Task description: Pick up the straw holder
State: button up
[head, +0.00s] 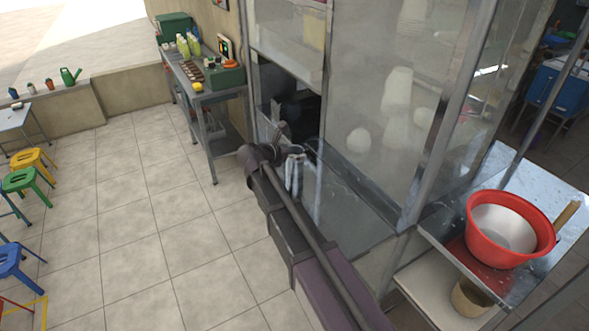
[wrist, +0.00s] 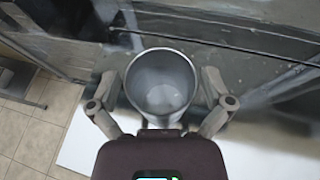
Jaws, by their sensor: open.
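A grey metal cylinder with an open round top, which looks like the straw holder (wrist: 160,84), is in the middle of the wrist view. It appears empty, with no straws visible in it. My gripper (wrist: 160,98) is open, with one finger on each side of the cylinder. Whether the fingers touch its wall cannot be told. In the head view my gripper (head: 293,165) is at the end of my arm, beside the glass-walled stall. The cylinder cannot be clearly separated from the fingers there.
A glass-walled metal stall (head: 375,130) stands close to the right of my arm. A red basin (head: 508,228) sits on a metal shelf at right. A side table (head: 205,95) with bottles stands behind. Coloured stools (head: 25,180) are at left. Tiled floor (head: 140,220) between is clear.

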dwell(0.4)
jog(key=c, duration=1.1)
jog(key=shift+r, duration=0.15)
jog(key=s+r+p, duration=0.1)
jog(key=s, duration=0.4)
jog(key=s+r+p, duration=0.2)
jog(key=s, duration=0.3)
jog(key=s+r+p, duration=0.1)
jog(key=s+p, duration=0.1)
jog(key=s, duration=0.4)
jog(key=shift+a+r, duration=0.15)
jog(key=shift+r, duration=0.25)
